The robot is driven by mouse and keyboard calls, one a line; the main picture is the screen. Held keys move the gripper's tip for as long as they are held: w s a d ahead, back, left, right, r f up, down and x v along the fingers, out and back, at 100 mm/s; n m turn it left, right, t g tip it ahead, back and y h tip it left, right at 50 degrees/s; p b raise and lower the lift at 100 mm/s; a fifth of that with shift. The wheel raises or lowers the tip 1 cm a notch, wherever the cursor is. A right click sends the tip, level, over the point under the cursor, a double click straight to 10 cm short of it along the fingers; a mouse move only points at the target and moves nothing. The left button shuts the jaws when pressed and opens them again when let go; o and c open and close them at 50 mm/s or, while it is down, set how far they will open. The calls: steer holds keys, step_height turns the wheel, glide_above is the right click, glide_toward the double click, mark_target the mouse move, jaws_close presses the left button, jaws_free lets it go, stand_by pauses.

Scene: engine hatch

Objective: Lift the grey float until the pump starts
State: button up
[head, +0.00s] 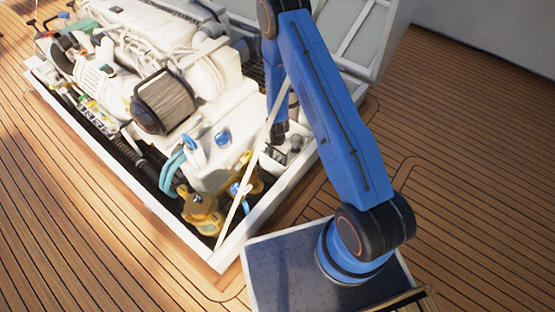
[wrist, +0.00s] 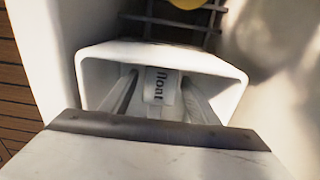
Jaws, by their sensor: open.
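The float (wrist: 161,84), a light grey piece lettered "float", sits inside a white open-topped box (wrist: 235,82) in the wrist view. My gripper (wrist: 159,76) reaches down into this box. Its two fingers stand apart, one on each side of the float, with a visible gap to it on both sides. How deep the fingertips reach is hard to tell. In the head view my gripper (head: 279,134) is down at the near right end of the engine hatch, mostly hidden by my arm. The float cannot be made out clearly there.
The white engine (head: 150,60) fills the hatch, with a dark ribbed filter (head: 163,100) and yellow-brown fittings (head: 202,214) near the box. The hatch has a raised white rim (head: 130,195). A raised hatch lid (head: 360,40) stands behind my arm. Wooden deck (head: 470,130) lies clear at right.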

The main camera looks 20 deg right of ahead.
steer(key=shift+f, duration=0.35)
steer(key=shift+c, duration=0.3)
jaws_close()
